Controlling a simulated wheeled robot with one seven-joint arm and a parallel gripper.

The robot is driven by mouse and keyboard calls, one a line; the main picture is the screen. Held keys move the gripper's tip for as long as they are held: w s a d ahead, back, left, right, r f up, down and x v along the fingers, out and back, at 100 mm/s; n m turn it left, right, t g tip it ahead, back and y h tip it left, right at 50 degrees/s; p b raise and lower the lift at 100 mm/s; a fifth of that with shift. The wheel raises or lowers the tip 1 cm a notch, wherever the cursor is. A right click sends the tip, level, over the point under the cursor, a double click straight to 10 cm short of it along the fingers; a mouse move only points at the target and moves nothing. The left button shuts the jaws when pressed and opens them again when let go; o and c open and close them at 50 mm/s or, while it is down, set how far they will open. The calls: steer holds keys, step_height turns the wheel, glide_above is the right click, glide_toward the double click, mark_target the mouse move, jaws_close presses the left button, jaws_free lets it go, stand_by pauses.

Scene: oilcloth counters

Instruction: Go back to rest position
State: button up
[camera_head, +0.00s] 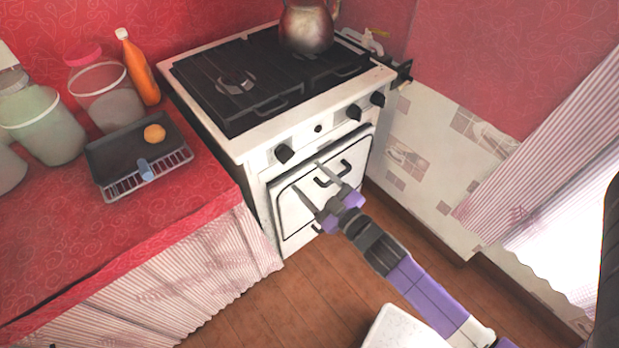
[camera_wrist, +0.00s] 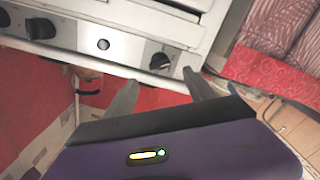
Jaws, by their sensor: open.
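My gripper (camera_head: 311,183) is in front of the white stove (camera_head: 240,150) in the head view, with its two fingers spread and nothing between them. The purple and grey arm reaches up to it from the lower right. In the wrist view my gripper (camera_wrist: 160,88) shows both grey fingers apart, close to the stove's front panel (camera_wrist: 100,40) and its black knobs. I cannot tell whether the fingers touch the stove.
A kettle (camera_head: 306,28) stands on the stove top. The red counter (camera_head: 205,205) at left holds jars, an orange bottle (camera_head: 138,68) and a dark tray (camera_head: 105,155) with an orange fruit (camera_head: 154,133). Wooden floor (camera_head: 290,290) is open below the stove. A curtain (camera_head: 550,140) hangs at right.

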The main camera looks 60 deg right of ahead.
steer(key=shift+r, duration=0.1)
stand_by(0.3)
steer(key=s+a+r+m+g+y, duration=0.1)
steer(key=s+a+r, duration=0.2)
steer(key=s+a, duration=0.3)
steer(key=s+a+r+m+y+p, duration=0.1)
steer(key=s+a+r+y, duration=0.1)
steer(key=s+a+r, duration=0.2)
steer(key=s+a+r+g+y, duration=0.1)
steer(key=s+a+r, duration=0.3)
steer(key=s+a, duration=0.5)
steer(key=shift+s+a+m+g+y, duration=0.3)
steer(key=shift+s+a+m+y, duration=0.15)
steer(key=shift+s, duration=1.6)
